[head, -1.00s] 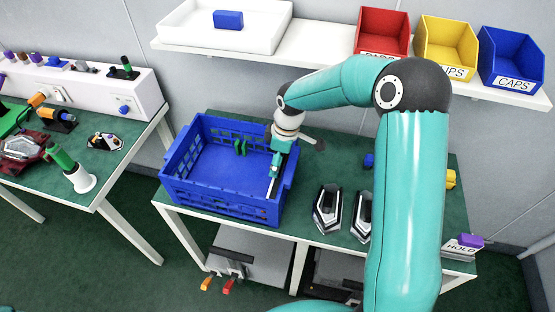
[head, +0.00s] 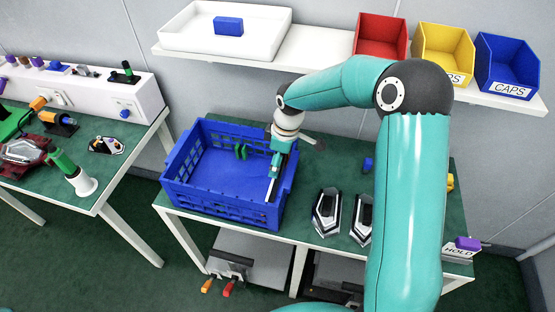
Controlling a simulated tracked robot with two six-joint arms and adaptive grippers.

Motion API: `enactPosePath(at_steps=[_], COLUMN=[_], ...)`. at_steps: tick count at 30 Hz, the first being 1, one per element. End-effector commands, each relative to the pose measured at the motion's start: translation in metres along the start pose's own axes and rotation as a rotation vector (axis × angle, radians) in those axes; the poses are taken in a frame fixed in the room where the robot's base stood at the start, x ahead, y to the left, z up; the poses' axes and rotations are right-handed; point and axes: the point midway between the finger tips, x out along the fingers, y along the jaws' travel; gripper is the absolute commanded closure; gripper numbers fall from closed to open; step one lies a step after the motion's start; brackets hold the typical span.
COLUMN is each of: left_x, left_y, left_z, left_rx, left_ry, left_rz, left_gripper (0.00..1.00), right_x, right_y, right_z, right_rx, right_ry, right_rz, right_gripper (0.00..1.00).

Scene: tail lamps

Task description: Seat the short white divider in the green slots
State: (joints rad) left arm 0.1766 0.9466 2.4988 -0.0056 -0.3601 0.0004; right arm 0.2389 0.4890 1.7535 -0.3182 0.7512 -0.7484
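The blue crate (head: 227,207) stands on the green-topped bench. Two small upright green slot pieces (head: 241,151) show inside it near the far wall. My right gripper (head: 273,180) points down into the right side of the crate, right of and nearer than those green pieces. A thin white strip (head: 270,190) shows directly below the gripper, close to the crate's right wall; it looks like the white divider seen nearly edge-on. The fingers are too small and overlapped to tell whether they are closed on it. My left gripper is out of view.
Two lamp housings (head: 326,212) stand on the bench right of the crate. A shelf above holds a white tray (head: 180,38) with a blue block (head: 228,25), and red, yellow and blue bins (head: 508,60). Another bench (head: 60,178) with parts stands at left.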

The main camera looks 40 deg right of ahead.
Motion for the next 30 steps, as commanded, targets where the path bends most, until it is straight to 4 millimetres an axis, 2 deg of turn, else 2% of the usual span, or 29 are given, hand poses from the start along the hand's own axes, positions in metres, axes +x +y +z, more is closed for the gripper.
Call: enactPosePath(at_steps=[21,30], left_x=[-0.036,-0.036], left_y=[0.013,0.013], left_z=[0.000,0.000], left_rx=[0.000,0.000], left_ry=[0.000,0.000], left_rz=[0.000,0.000], left_gripper=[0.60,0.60], right_x=[-0.056,-0.058], right_y=[0.000,0.000], right_z=[-0.009,-0.009], right_rx=[0.000,0.000], right_ry=[0.001,0.001], right_rz=[0.001,0.001], right_gripper=[0.59,0.59])
